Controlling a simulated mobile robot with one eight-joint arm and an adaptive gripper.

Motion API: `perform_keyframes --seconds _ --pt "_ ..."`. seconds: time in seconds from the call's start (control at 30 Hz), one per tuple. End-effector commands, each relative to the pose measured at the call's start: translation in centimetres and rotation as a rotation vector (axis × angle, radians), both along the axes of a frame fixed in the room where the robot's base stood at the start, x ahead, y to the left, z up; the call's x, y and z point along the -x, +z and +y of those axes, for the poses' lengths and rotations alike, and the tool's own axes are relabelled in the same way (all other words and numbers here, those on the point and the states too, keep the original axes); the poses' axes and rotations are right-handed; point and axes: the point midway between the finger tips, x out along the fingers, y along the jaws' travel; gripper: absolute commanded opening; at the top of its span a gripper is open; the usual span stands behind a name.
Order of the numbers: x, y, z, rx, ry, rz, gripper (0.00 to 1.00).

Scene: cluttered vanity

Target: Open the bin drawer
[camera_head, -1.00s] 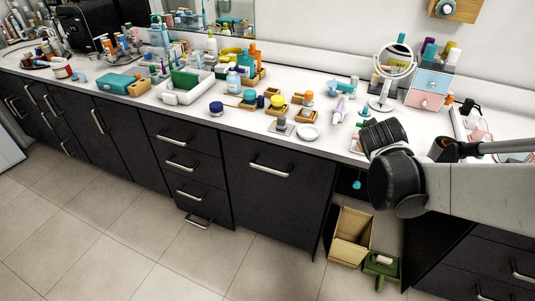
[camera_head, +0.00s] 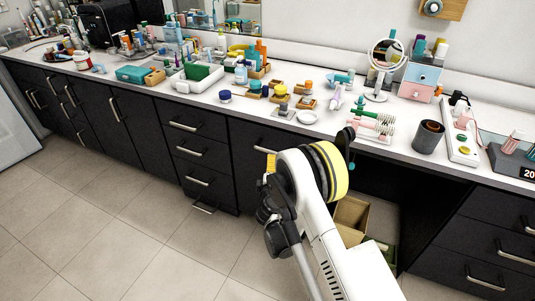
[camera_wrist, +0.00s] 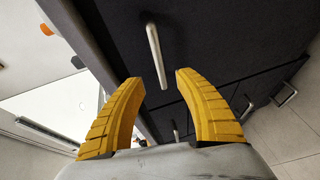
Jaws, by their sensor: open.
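The wide black cabinet front (camera_head: 243,178), apparently the bin drawer, looks shut under the counter, right of a stack of narrower drawers. Its silver bar handle (camera_head: 265,149) is partly hidden by my arm in the head view. In the wrist view the handle (camera_wrist: 157,55) runs nearly upright, just ahead of my gripper (camera_wrist: 160,77). The two yellow fingers are spread apart with nothing between their tips, and the handle lines up with the gap, apart from both. In the head view only a bit of yellow finger of my gripper (camera_head: 271,164) shows beside the front.
Narrow drawers (camera_head: 195,152) with bar handles are left of the wide front. The white countertop (camera_head: 213,110) above is crowded with bottles, trays and a round mirror (camera_head: 388,55). A cardboard-coloured box (camera_head: 351,215) is in the open knee space to the right. The tiled floor (camera_head: 120,215) in front is clear.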

Motion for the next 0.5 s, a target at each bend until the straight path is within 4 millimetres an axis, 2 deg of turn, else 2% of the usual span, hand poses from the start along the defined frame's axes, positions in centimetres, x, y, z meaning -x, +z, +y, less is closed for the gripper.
perform_keyframes --seconds 0.17,0.2,0.3,0.5 --pt "-2.2 0.3 0.0 -0.001 0.000 -0.001 0.40" --pt "-3.2 -0.5 0.1 -0.002 0.000 -0.001 0.40" --pt "-5.3 -1.2 0.1 -0.003 -0.003 0.000 0.40" --pt "-8.5 -1.7 0.4 -0.003 -0.001 0.000 0.40"
